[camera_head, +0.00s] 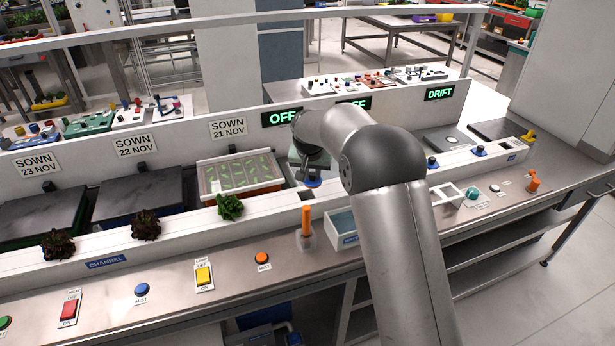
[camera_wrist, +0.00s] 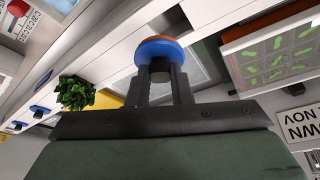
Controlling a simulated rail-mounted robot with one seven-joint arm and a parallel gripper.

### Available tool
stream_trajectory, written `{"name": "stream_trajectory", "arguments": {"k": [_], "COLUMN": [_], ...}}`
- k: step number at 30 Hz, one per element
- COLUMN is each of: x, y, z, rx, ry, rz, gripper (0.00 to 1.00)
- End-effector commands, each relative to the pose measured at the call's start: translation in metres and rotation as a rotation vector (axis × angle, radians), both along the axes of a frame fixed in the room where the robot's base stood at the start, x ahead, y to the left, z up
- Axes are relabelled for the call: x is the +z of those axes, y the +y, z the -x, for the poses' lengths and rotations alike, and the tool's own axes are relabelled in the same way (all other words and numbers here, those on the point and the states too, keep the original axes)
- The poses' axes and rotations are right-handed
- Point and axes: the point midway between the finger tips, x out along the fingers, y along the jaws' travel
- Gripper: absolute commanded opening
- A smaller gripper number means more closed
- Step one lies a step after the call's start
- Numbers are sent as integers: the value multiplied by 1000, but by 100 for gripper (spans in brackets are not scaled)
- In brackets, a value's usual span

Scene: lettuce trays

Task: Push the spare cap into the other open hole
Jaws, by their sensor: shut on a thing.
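My gripper (camera_wrist: 160,82) is shut on a blue cap (camera_wrist: 158,50) with an orange edge on its far side. The cap also shows below my gripper in the head view (camera_head: 312,182), over or at the white channel (camera_head: 270,204). I cannot tell whether it touches the channel. Two other blue caps, one nearer (camera_head: 432,162) and one farther right (camera_head: 479,150), sit along the channel. Lettuce heads (camera_head: 230,207) stand along its left part.
A seedling tray (camera_head: 205,198) lies behind the channel. Buttons, including an orange one (camera_head: 262,257), line the front ledge. A yellow tap (camera_head: 529,136) is at the right end.

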Motion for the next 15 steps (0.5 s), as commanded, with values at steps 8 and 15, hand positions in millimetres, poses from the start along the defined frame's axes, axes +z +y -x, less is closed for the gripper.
{"name": "stream_trajectory", "arguments": {"k": [8,15], "x": [-2,-22], "y": [19,18], "z": [-6,-6], "rx": [-10,-8], "ry": [-3,-2], "rz": [1,1], "gripper": [0,0]}}
